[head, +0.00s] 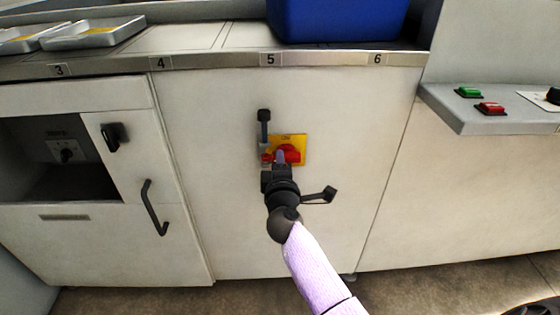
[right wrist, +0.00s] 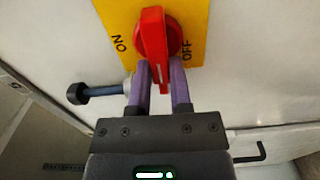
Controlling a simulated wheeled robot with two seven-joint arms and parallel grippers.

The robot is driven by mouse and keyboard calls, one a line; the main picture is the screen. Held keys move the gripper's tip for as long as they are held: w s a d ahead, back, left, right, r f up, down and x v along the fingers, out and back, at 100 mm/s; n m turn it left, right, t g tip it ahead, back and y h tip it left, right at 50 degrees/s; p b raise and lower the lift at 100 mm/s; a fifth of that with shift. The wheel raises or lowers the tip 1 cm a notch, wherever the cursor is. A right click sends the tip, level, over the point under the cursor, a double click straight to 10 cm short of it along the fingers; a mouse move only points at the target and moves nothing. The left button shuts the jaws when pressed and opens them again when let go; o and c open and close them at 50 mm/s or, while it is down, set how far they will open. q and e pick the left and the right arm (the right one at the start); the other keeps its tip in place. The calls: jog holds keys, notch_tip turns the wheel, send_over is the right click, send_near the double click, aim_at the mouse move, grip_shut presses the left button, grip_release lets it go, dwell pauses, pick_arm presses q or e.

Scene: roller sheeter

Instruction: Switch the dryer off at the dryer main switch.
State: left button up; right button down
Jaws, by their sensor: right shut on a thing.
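The dryer main switch is a red rotary handle (head: 289,152) on a yellow plate (head: 301,142) on the white cabinet front. In the right wrist view the red handle (right wrist: 153,35) has ON lettered on its left and OFF on its right. Its white-marked end points down in that view, toward my gripper, between the two labels. My right gripper (right wrist: 160,92) is shut on this handle, with one purple finger on each side. In the head view the right gripper (head: 281,160) covers part of the switch. My left gripper is not in view.
A black-tipped rod (head: 264,116) sticks out just beside the plate. A door with a black handle (head: 153,208) is to the left. A blue crate (head: 337,20) and metal trays (head: 93,32) stand on the counter. A ledge with green and red buttons (head: 490,108) juts out at right.

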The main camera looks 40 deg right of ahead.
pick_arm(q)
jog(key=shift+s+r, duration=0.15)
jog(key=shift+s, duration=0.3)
pick_arm(e)
jog(key=shift+f+n, duration=0.15)
jog(key=shift+n, duration=0.25)
jog(key=c, duration=0.8)
grip_release()
jog(key=shift+o, duration=1.2)
pick_arm(q)
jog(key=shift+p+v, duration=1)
jog(key=shift+p, duration=0.15)
pick_arm(e)
jog(key=v, duration=1)
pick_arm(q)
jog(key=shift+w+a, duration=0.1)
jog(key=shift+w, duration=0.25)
